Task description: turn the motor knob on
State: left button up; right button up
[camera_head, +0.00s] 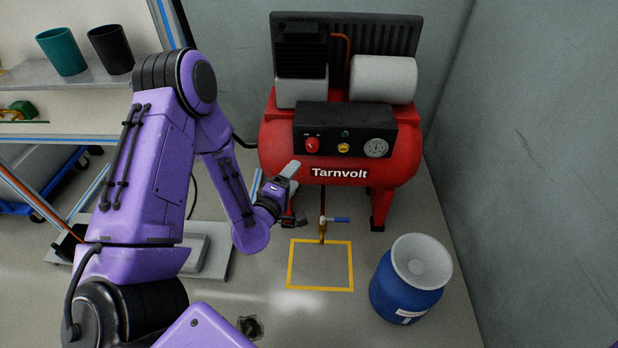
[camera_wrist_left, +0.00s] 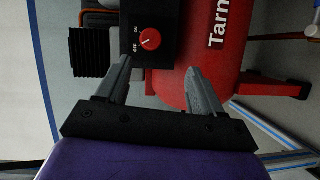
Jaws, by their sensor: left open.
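The motor knob (camera_head: 312,145) is a round red knob with a white pointer on the black control panel (camera_head: 340,120) of the red Tarnvolt compressor (camera_head: 280,158). In the left wrist view the knob (camera_wrist_left: 151,39) sits ahead of the fingers, beside ON and OFF labels. My left gripper (camera_head: 294,195) is open and empty, in front of and below the knob in the head view. In the left wrist view its two fingers (camera_wrist_left: 158,82) stand apart, with nothing between them. My right gripper is not in view.
A yellow button (camera_head: 343,148) and a gauge (camera_head: 376,148) share the panel. A valve with a blue handle (camera_head: 338,220) hangs below the tank, above a yellow floor square (camera_head: 320,288). A blue drum (camera_head: 405,290) stands at right. A shelf with cups (camera_head: 62,52) is at left.

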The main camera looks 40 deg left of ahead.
aim_at(311, 148)
pick_arm(q)
jog(key=shift+n+t, duration=0.4)
jog(key=w, duration=0.3)
jog(key=w+a+b, duration=0.1)
jog(key=w, duration=0.3)
jog(key=w+a, duration=0.1)
jog(key=w, duration=0.3)
jog(key=shift+w+r, duration=0.15)
jog(key=shift+r, duration=0.15)
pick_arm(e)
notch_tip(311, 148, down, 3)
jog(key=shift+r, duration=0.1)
